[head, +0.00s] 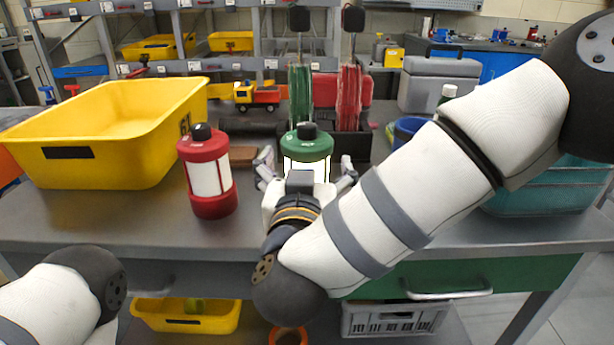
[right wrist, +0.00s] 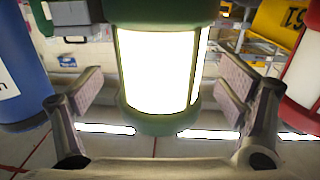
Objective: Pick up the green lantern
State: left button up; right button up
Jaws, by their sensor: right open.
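The green lantern (head: 307,142) stands upright on the grey table, with a black knob on top and a bright white panel. My right gripper (head: 305,172) is open in front of it, one finger on each side. In the right wrist view the lantern (right wrist: 160,70) fills the space between the spread fingers, with gaps visible on both sides. The gripper's palm hides the lantern's lower part in the head view. Only a piece of my left arm shows at the lower left; its gripper is out of view.
A red lantern (head: 207,172) stands just left of the green one. A yellow tub (head: 110,140) sits farther left. Green and red cord reels (head: 347,98) stand behind. A blue container (head: 408,130) and a teal basket (head: 540,190) are at the right.

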aim_at(306, 139)
jog(key=shift+w, duration=0.65)
jog(key=c, duration=1.6)
jog(key=shift+r, duration=0.1)
jog(key=shift+c, duration=0.2)
jog(key=shift+r, duration=0.25)
notch_tip(306, 139, up, 4)
jog(key=shift+s+f+p, duration=0.15)
jog(key=shift+f+p, duration=0.05)
jog(key=shift+p, duration=0.2)
pick_arm(q)
jog(key=w+r+t+p, duration=0.2)
jog(key=w+r+p, duration=0.1)
jog(key=w+r, duration=0.2)
jog(key=shift+r+p, duration=0.15)
jog(key=shift+p, duration=0.2)
pick_arm(e)
jog(key=s+r, duration=0.8)
jog(key=s, duration=0.5)
jog(key=shift+s+r, duration=0.4)
